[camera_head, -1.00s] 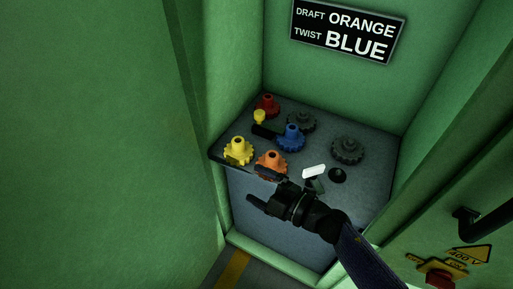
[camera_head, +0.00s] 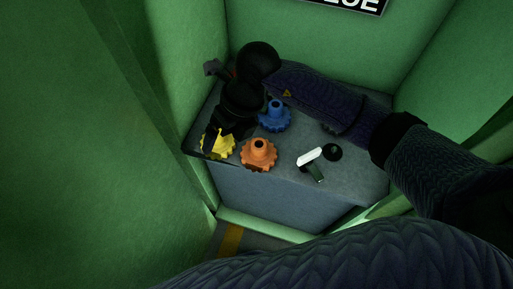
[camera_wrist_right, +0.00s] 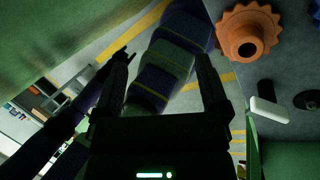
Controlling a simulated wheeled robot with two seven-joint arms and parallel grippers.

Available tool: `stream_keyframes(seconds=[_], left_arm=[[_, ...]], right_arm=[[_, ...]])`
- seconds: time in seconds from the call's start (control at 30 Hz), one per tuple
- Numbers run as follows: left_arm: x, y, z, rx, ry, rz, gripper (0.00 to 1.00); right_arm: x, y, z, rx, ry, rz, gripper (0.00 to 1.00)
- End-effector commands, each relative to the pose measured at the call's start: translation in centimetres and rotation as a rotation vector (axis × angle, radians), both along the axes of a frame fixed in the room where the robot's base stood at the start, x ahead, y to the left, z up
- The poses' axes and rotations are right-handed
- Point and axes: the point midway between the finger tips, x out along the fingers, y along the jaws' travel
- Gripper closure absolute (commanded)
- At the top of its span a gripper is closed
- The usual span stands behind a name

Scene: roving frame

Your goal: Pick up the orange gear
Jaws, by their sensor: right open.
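The orange gear (camera_head: 258,154) stands upright near the front edge of the grey bench top, hub upward, with nothing holding it. It also shows in the right wrist view (camera_wrist_right: 248,36), at the upper right, outside the jaws. My right gripper (camera_head: 212,140) is at the yellow gear (camera_head: 217,146), left of the orange gear, and partly hides the yellow one. Whether it touches the yellow gear I cannot tell. In the right wrist view the two fingers (camera_wrist_right: 166,62) are apart with nothing gripped between them. My left gripper is not seen in the head view.
The blue gear (camera_head: 275,116) stands behind the orange one. A white-topped handle (camera_head: 311,156) and a black knob (camera_head: 332,152) are to its right. Green walls (camera_head: 310,50) close in the bench (camera_head: 285,182). My right arm covers the back of the bench.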

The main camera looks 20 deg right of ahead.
Motion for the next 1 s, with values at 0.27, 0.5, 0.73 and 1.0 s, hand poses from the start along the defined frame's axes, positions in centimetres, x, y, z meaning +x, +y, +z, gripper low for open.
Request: stream_keyframes(seconds=[0.27,0.5,0.73,1.0], left_arm=[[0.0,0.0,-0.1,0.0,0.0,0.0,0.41],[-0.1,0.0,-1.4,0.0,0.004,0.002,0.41],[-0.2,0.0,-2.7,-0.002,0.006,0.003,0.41],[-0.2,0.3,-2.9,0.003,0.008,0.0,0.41]], right_arm=[[2.2,-7.1,-0.2,-0.4,-0.016,-0.081,0.06],[2.1,-7.2,-4.6,-0.406,-0.01,-0.081,0.06],[1.9,-7.4,-8.7,-0.403,-0.01,-0.081,0.06],[1.9,-7.4,-9.9,-0.403,-0.015,-0.08,0.06]])
